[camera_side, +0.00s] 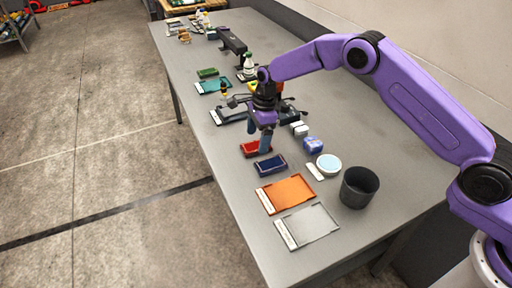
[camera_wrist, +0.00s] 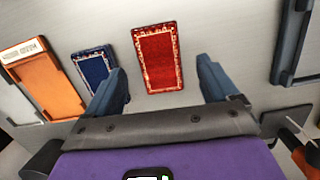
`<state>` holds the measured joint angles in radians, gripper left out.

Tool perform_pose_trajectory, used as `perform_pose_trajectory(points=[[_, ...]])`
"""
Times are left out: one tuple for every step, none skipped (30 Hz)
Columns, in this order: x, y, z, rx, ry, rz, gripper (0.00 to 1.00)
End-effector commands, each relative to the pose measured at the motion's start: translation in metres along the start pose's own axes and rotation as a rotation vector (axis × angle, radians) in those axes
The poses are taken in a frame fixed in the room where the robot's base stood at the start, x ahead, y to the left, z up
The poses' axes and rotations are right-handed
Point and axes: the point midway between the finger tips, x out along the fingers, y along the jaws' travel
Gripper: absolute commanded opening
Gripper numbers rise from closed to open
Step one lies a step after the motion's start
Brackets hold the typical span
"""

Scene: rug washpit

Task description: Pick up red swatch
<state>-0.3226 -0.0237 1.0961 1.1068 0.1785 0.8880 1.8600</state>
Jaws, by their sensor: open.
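The red swatch (camera_wrist: 158,58) is a small flat red rectangle with a pale patterned border, lying on the grey table. In the side view the red swatch (camera_side: 252,149) lies beside a dark blue swatch (camera_side: 270,166). My gripper (camera_wrist: 160,88) is open and empty in the wrist view, its two blue-grey fingers apart, with the red swatch showing ahead of and between them. In the side view my gripper (camera_side: 265,146) points down at the right end of the red swatch, partly covering it. The exact height above the table is hard to tell.
An orange tray (camera_side: 286,194) and a grey tray (camera_side: 307,226) lie toward the near end, with a dark cup (camera_side: 359,187) to their right. A white-blue round tin (camera_side: 328,164) and small boxes (camera_side: 313,145) stand right of my gripper. A dark tray (camera_side: 230,114) lies beyond.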

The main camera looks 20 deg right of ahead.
Motion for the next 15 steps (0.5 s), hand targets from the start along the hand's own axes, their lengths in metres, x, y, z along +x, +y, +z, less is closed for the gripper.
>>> perform_pose_trajectory(points=[[0.008,0.001,-0.001,0.000,0.001,0.002,0.87],[0.011,0.000,-0.001,0.000,0.001,0.001,0.87],[0.016,0.001,-0.001,0.000,0.001,0.002,0.87],[0.018,0.001,-0.001,0.000,0.001,0.002,0.87],[0.020,0.000,-0.001,0.000,0.001,0.001,0.87],[0.022,0.000,-0.001,0.000,0.000,0.001,0.87],[0.022,0.000,-0.001,0.000,0.000,0.001,0.87],[0.023,0.000,-0.001,0.000,0.000,0.000,0.87],[0.023,0.000,0.000,0.000,0.000,0.000,0.87],[0.023,0.000,0.000,0.000,0.000,0.000,0.87],[0.023,0.000,0.000,0.000,0.000,0.000,0.87],[0.023,0.000,0.000,0.000,0.000,0.000,0.87],[0.023,0.000,0.000,0.000,0.000,0.000,0.87],[0.023,0.000,0.000,0.000,0.000,0.000,0.84],[0.023,0.000,0.000,0.000,0.000,0.000,0.71]])
